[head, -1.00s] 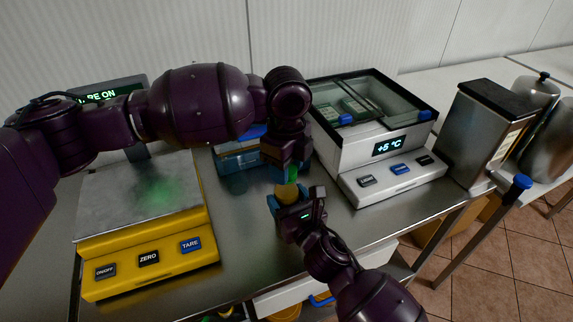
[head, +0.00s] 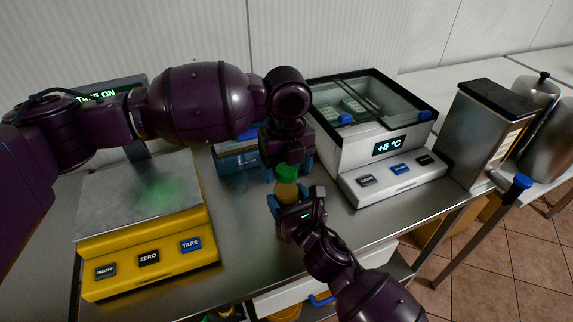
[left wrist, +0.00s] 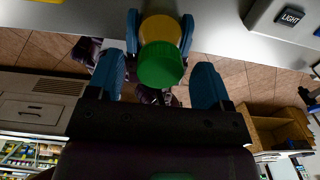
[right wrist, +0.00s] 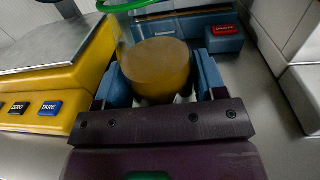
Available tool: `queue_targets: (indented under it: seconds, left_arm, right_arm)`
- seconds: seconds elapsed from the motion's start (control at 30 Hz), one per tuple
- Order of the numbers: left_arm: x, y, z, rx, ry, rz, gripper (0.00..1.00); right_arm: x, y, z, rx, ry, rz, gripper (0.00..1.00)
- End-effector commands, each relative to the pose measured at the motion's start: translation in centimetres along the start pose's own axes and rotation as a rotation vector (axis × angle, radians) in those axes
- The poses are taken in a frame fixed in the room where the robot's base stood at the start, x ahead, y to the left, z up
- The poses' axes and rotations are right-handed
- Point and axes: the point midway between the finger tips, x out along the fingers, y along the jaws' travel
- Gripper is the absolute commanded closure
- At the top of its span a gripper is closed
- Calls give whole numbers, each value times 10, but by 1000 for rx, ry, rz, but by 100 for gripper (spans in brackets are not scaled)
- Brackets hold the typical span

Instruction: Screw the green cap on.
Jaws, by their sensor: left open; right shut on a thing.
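A jar with amber contents (right wrist: 157,70) stands between the fingers of my right gripper (head: 283,204), which is shut on it. The jar (head: 286,193) also shows in the head view. The green cap (head: 287,173) is at the jar's top; in the left wrist view the cap (left wrist: 161,65) covers part of the jar (left wrist: 160,30). I cannot tell how tightly it sits. My left gripper (left wrist: 157,85) is open above the cap, one finger on each side, with gaps between. In the right wrist view only the cap's green rim (right wrist: 128,5) shows at the top edge.
A yellow scale (head: 150,262) stands at left. A white cooled case (head: 365,150) with a glass lid stands close at right. A blue box (head: 236,160) is behind the grippers. A metal dispenser (head: 488,135) stands farther right. Bare steel counter (head: 240,225) lies between scale and grippers.

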Motion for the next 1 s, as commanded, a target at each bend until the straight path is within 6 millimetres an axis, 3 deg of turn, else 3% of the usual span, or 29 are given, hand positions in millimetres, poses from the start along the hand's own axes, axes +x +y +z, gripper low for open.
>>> queue_targets:
  seconds: [0.27,0.7,1.0]
  left_arm:
    - [-21,0,0,0,-1,-1,27]
    - [-100,0,0,0,-3,-1,27]
    - [-120,0,0,0,-1,0,27]
  right_arm:
    - [0,0,0,1,1,0,100]
    - [0,0,0,1,1,0,100]
    - [0,0,0,1,1,0,100]
